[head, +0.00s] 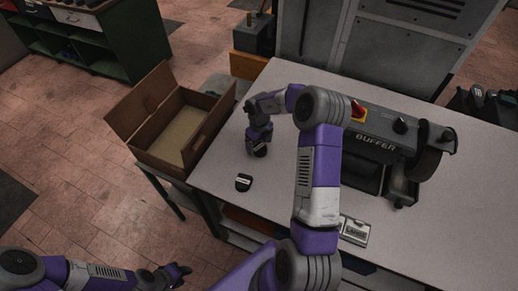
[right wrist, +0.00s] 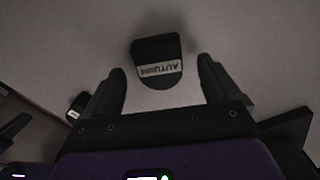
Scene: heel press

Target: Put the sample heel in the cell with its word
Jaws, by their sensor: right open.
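In the right wrist view, a dark heel (right wrist: 157,48) with a pale label lies on the table ahead of my right gripper (right wrist: 160,85). The label is upside down; I read "AUTU", its end is unclear. The fingers are open and apart from the heel, one on each side. In the head view this heel (head: 260,151) is mostly hidden by my right gripper (head: 256,143). A second dark heel (head: 243,182) with a pale label lies nearer the table's left edge. My left gripper (head: 184,274) is low at the bottom, off the table. No word cells are clearly visible.
A buffer machine (head: 375,125) stands on the table (head: 470,220). An open cardboard box (head: 190,135) stands beyond the table's left edge. A metal plate with lettering (head: 355,231) lies near the front edge, partly behind my right arm. A grey cabinet (head: 385,45) stands behind.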

